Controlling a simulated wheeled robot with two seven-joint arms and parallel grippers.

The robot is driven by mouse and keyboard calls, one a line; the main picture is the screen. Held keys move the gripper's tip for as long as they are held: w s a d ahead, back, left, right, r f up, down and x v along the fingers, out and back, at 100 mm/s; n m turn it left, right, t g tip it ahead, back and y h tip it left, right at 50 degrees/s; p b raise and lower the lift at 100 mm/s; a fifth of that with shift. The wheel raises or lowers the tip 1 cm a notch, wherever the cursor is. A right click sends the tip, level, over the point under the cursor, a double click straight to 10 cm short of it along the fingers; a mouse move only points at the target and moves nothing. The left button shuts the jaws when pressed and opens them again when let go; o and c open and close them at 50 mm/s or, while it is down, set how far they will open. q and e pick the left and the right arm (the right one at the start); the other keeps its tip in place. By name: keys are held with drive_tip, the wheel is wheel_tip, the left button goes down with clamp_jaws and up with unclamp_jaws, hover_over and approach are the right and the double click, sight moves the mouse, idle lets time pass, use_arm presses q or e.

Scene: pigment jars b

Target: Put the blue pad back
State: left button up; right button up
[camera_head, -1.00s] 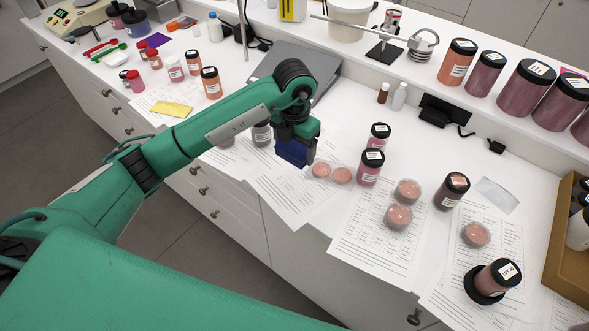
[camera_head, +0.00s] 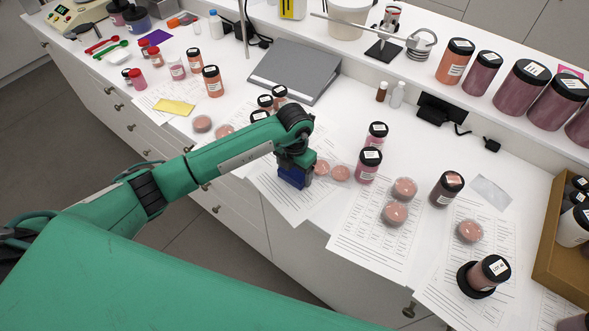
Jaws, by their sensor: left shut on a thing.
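The blue pad (camera_head: 293,179) is a dark blue block under my left gripper (camera_head: 293,167). My left gripper points down and is shut on the pad. The pad is over or on a printed sheet (camera_head: 290,207) near the front edge of the white counter; I cannot tell whether it touches the sheet. Two pink dishes lie close to its right, the nearer one (camera_head: 321,167) partly beside the gripper. My right gripper is not in view.
Two jars of pink pigment (camera_head: 367,165) stand right of the gripper. Several dark-lidded jars stand behind my left arm, in front of a grey binder (camera_head: 296,68). A yellow pad (camera_head: 174,107) lies at left. A brown box (camera_head: 557,262) stands at far right.

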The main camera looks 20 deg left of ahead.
sight(295, 170)
use_arm(q)
drive_tip(key=shift+f, duration=0.2)
drive_tip(key=o, duration=0.9)
drive_tip(key=shift+r, duration=0.1)
drive_tip(key=shift+r, duration=0.2)
drive_tip(key=shift+w+r, duration=0.1)
drive_tip(key=shift+r, duration=0.2)
wheel_tip(295, 170, up, 11)
drive_tip(key=b, duration=0.4)
drive_tip(key=shift+r, duration=0.15)
